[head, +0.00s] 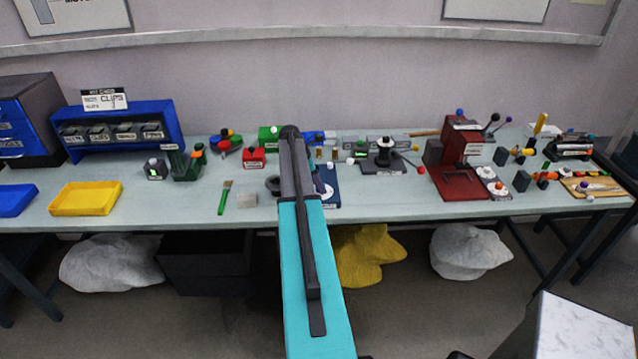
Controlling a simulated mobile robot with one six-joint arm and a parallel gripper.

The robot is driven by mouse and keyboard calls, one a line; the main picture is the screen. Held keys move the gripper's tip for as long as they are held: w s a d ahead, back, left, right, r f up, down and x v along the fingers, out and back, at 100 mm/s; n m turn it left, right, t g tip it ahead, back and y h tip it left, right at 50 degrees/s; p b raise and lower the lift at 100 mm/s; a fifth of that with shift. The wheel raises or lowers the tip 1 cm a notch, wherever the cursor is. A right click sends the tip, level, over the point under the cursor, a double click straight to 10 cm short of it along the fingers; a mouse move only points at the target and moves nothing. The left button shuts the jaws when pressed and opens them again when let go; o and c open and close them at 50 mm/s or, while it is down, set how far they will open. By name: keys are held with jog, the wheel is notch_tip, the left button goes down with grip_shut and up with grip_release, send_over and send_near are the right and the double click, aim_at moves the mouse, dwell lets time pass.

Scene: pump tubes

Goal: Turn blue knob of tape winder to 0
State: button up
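My arm, teal and dark grey, reaches up the middle of the head view and covers part of the bench. I cannot make out gripper fingers. A blue device (329,190) with a pale label stands partly hidden behind the arm, with a light round part beside it. Right of it is a dark device with a black spool (384,155) and a lever ending in a red ball (420,170). I cannot tell which device is the tape winder. No blue knob with a readable 0 mark can be picked out at this size.
The long pale bench (130,210) holds a yellow tray (86,198), a blue clips rack (165,122), a green brush (224,198) and a red press (455,188). Its right side is crowded with small tools. A white block (570,335) stands at the lower right.

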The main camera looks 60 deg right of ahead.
jog(key=shift+w+d, duration=0.1)
jog(key=m+y, duration=0.1)
jog(key=m, duration=0.2)
jog(key=shift+d+g, duration=0.1)
jog(key=shift+g, duration=0.3)
jog(key=shift+m, duration=0.3)
jog(key=shift+d+m+g+y, duration=0.1)
jog(key=shift+m+g+y, duration=0.35)
jog(key=shift+m, duration=0.75)
jog(key=shift+m+y, duration=0.35)
jog(key=shift+m, duration=0.25)
